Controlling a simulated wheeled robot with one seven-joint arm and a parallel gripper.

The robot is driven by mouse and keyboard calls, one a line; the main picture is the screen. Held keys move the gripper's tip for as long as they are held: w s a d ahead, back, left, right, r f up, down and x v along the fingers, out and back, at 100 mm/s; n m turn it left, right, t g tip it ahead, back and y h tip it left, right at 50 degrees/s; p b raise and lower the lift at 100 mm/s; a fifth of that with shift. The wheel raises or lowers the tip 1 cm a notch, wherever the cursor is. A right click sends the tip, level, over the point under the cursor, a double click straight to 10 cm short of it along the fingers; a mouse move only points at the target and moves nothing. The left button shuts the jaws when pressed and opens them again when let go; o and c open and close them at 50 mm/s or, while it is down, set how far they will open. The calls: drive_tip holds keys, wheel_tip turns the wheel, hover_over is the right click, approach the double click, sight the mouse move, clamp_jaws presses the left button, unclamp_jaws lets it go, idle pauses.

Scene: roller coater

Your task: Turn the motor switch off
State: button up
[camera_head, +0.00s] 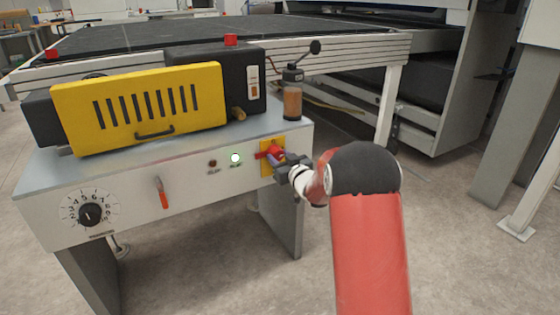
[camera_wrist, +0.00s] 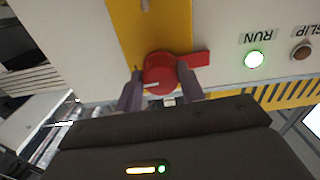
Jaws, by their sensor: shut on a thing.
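The motor switch (camera_head: 272,153) is a red rotary knob with a handle on a yellow plate (camera_head: 266,170), at the right end of the machine's front panel. In the wrist view the red knob (camera_wrist: 160,73) sits between my fingers, its red handle pointing to the right, with the yellow plate (camera_wrist: 130,22) behind it. My gripper (camera_head: 281,160) is at the switch, and its two fingers (camera_wrist: 160,88) are closed on the knob's sides. The green RUN lamp (camera_head: 235,158) is lit, and shows lit in the wrist view (camera_wrist: 254,58). The SLIP lamp (camera_head: 212,163) looks dark.
A numbered dial (camera_head: 90,214) and a small red lever (camera_head: 162,193) are on the panel to the left. A yellow slotted guard (camera_head: 140,106) and an amber jar (camera_head: 292,102) stand on top of the machine. Open floor lies in front and right.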

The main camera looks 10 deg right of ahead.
drive_tip(key=n+b, duration=0.2)
drive_tip(key=b, duration=0.1)
drive_tip(key=shift+f, duration=0.35)
drive_tip(key=n+b, duration=0.1)
drive_tip(key=b, duration=0.2)
drive_tip(key=shift+n, duration=0.4)
drive_tip(key=n+b, duration=0.4)
drive_tip(key=b, duration=0.1)
drive_tip(key=shift+r+n, duration=0.15)
drive_tip(key=shift+n, duration=0.15)
drive_tip(key=n+b, duration=0.1)
drive_tip(key=n, duration=0.2)
drive_tip(key=shift+r+n+b, duration=0.25)
drive_tip(key=shift+n+b, duration=0.05)
drive_tip(key=shift+b, duration=0.1)
drive_tip(key=n, duration=0.5)
drive_tip(key=shift+d, duration=0.1)
drive_tip(key=shift+n, duration=0.3)
drive_tip(key=o, duration=1)
drive_tip(key=shift+r, duration=0.1)
